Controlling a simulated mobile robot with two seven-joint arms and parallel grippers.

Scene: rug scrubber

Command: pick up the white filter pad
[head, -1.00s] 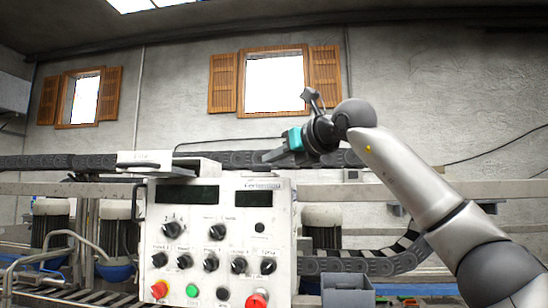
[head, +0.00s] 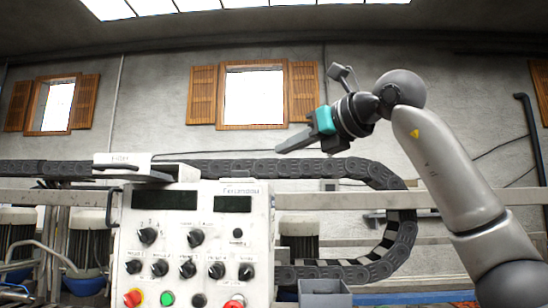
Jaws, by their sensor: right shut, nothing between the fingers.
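A white block with dark lettering that looks like "FILTER" (head: 122,159), likely the filter pad, lies at the left of the top of the white control panel (head: 232,220). A dark flat part shows beside and under it. My right gripper (head: 281,147) is shut and empty. It points left in the air, to the right of the pad and above the panel's right end, well apart from the pad. My left gripper is not in view.
A black cable chain (head: 395,215) runs behind the panel and curves down on its right. Knobs and red and green buttons cover the panel's front. A grey bin (head: 325,293) sits at the lower right. The air between gripper and pad looks free.

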